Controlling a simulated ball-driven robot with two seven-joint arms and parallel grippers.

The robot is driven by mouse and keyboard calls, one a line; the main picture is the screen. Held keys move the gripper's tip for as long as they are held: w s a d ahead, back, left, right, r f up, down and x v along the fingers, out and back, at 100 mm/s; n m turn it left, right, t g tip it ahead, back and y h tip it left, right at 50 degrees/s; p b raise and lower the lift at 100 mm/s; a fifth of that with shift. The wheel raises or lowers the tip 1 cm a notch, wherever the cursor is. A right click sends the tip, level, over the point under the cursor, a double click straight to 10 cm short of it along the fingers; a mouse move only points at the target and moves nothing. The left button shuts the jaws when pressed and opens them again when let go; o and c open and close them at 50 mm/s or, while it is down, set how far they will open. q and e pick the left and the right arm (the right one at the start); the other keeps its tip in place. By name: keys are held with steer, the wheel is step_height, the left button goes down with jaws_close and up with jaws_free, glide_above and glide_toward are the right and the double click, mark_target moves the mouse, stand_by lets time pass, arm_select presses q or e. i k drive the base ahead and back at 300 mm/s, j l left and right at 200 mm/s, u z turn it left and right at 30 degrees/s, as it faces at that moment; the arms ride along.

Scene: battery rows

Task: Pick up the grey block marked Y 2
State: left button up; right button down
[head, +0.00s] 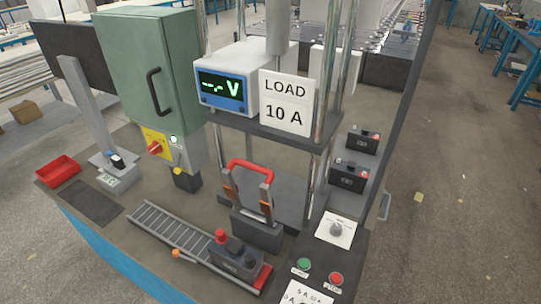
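I cannot read a Y 2 mark on anything in the head view. A small grey block (120,179) with a pale label stands at the left of the bench, at the foot of a grey post; the label is too small to read. A dark grey battery-like block (236,259) with a red cap sits at the near end of the roller track (172,230). Two dark battery-like blocks stand at the right, a farther one (362,140) and a nearer one (348,178); their marks are too small to read. Neither of my grippers is in view.
A green cabinet (145,70), a meter (222,88) and a "LOAD 10 A" sign (287,101) rise over the bench. A red-handled clamp (250,167) stands mid-bench. A red tray (58,171) is at left. Green (303,264) and red (336,279) buttons are front right.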

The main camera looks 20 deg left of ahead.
mark_target(228, 255)
steer(key=u, duration=1)
steer(key=j+z, duration=0.1)
steer(key=j, duration=0.1)
